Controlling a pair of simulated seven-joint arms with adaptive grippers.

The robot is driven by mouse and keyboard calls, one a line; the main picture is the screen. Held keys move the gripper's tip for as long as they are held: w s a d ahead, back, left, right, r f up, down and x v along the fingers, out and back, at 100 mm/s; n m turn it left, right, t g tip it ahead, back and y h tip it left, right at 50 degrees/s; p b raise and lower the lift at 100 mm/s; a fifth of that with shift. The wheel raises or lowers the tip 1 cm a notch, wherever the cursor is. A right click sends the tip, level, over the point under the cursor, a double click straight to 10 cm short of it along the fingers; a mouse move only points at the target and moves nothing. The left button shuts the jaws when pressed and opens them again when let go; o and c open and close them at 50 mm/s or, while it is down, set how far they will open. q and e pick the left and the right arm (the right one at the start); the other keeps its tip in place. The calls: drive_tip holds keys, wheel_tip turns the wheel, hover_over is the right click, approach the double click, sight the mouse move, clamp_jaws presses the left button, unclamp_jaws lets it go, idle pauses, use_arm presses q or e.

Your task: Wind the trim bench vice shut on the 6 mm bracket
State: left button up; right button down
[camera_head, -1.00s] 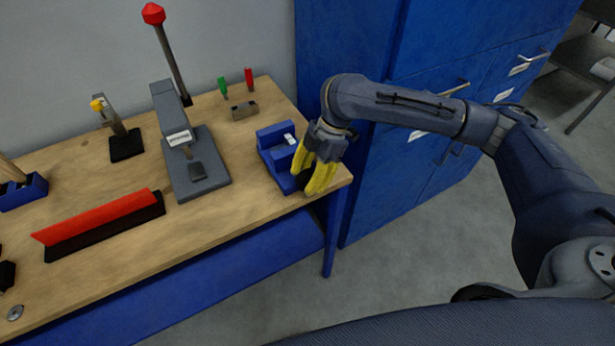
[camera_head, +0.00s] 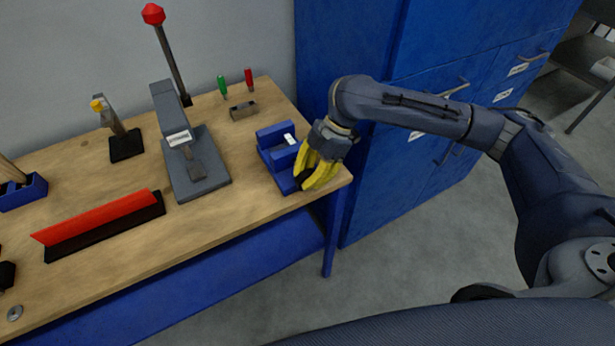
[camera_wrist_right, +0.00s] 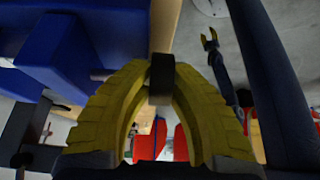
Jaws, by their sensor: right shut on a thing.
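The blue bench vice (camera_head: 276,150) stands at the right end of the bench; its blue body also fills the upper left of the right wrist view (camera_wrist_right: 60,55). A small pale piece (camera_head: 290,139), perhaps the bracket, shows at its jaws; I cannot tell if both jaws touch it. My right gripper (camera_head: 304,181) is at the vice's front side, its yellow fingers shut on a black handle part (camera_wrist_right: 161,75), which lies between the fingertips in the right wrist view. The rest of the handle is hidden. My left gripper (camera_wrist_right: 208,40) shows small in the right wrist view, its fingers apart and empty.
A grey press (camera_head: 198,165) with a red-knobbed lever stands left of the vice. Behind are a small metal block (camera_head: 243,110) and green and red upright pieces. A blue cabinet (camera_head: 345,100) stands close on the right. The bench's front edge is near the vice.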

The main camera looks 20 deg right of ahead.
drive_tip(key=shift+d+f+g+y, duration=0.1)
drive_tip(key=shift+g+y, duration=0.5)
drive_tip(key=shift+y, duration=2.3)
drive_tip(key=c, duration=1.3)
unclamp_jaws()
drive_tip(key=v, duration=1.2)
drive_tip(key=shift+w, duration=0.1)
